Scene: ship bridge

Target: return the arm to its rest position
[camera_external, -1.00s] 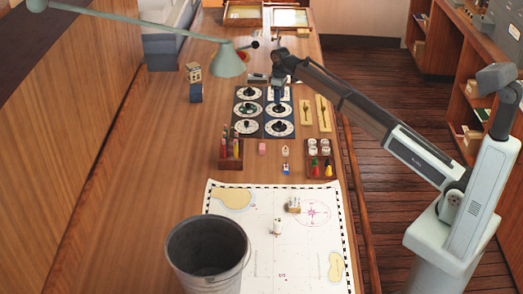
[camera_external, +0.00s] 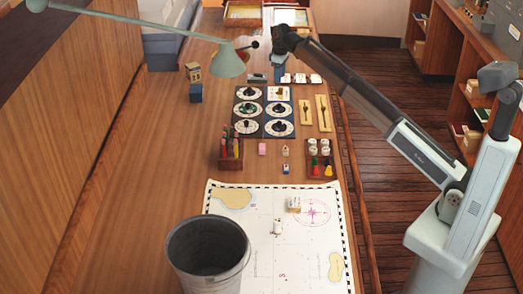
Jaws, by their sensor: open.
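My arm reaches from the right over the wooden table (camera_external: 130,215). Its dark wrist is near the back of the table. My gripper (camera_external: 278,78) points down behind the panel of round dials (camera_external: 264,112) and is small in the picture. It is open, and I see nothing held in it. It appears apart from the dials, but its exact height above the table is hard to tell. Small white items (camera_external: 301,78) lie just right of it.
A green lamp (camera_external: 228,62) hangs left of my gripper. A grey bucket (camera_external: 208,250) stands at the front beside a chart (camera_external: 300,255). Racks of small items (camera_external: 231,152) (camera_external: 319,160) and two yellow strips (camera_external: 306,112) lie between. Open wooden floor is on the right.

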